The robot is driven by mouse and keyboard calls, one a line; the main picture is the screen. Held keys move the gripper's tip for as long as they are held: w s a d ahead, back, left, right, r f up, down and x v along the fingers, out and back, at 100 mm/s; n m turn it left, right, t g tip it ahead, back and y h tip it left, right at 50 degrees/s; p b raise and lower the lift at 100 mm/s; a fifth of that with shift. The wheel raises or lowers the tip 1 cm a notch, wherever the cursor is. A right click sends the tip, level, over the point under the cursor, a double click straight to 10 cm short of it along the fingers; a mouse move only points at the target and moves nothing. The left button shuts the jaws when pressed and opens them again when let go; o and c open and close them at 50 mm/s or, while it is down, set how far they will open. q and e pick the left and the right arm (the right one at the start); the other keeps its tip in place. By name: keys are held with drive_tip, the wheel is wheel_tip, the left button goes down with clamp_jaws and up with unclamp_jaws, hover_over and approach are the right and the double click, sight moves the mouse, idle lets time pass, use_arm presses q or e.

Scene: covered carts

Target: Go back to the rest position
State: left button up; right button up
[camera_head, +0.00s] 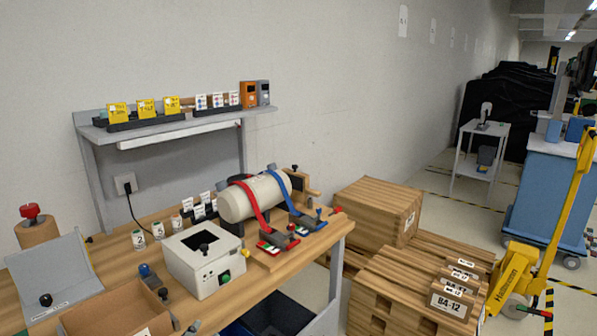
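Neither of my grippers nor my arms shows in the head view. A wooden workbench (125,255) stands at the left against the wall. On it a cream cylinder (238,203) lies in a holder, with a red strap (251,203) and a blue strap (277,190) over it. A white box (195,268) with a dark square opening on top stands in front of the cylinder.
A cardboard box (100,310) and a grey sloped panel (50,275) are at the bench's near left. A grey shelf (100,131) rises behind. Stacked wooden crates (395,295) stand right of the bench. A yellow pallet jack (515,270) and blue cart (545,195) are farther right.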

use_arm(q)
drive_tip(key=s+f+n+g, duration=0.3)
drive_tip(key=s+f+g, duration=0.3)
drive_tip(key=s+f, duration=0.5)
drive_tip(key=s+f+n+g, duration=0.3)
drive_tip(key=s+f+g, duration=0.3)
drive_tip(key=s, duration=0.9)
wheel_tip(320, 180, down, 26)
drive_tip(key=s+g, duration=0.2)
drive_tip(key=s+a+f, duration=0.2)
drive_tip(key=s+f, duration=0.6)
drive_tip(key=s+a+f, duration=0.2)
drive_tip(key=s+f, duration=0.6)
drive_tip(key=shift+s+f+g, duration=0.3)
drive_tip(key=shift+f+g, duration=0.05)
drive_tip(key=shift+g, duration=0.05)
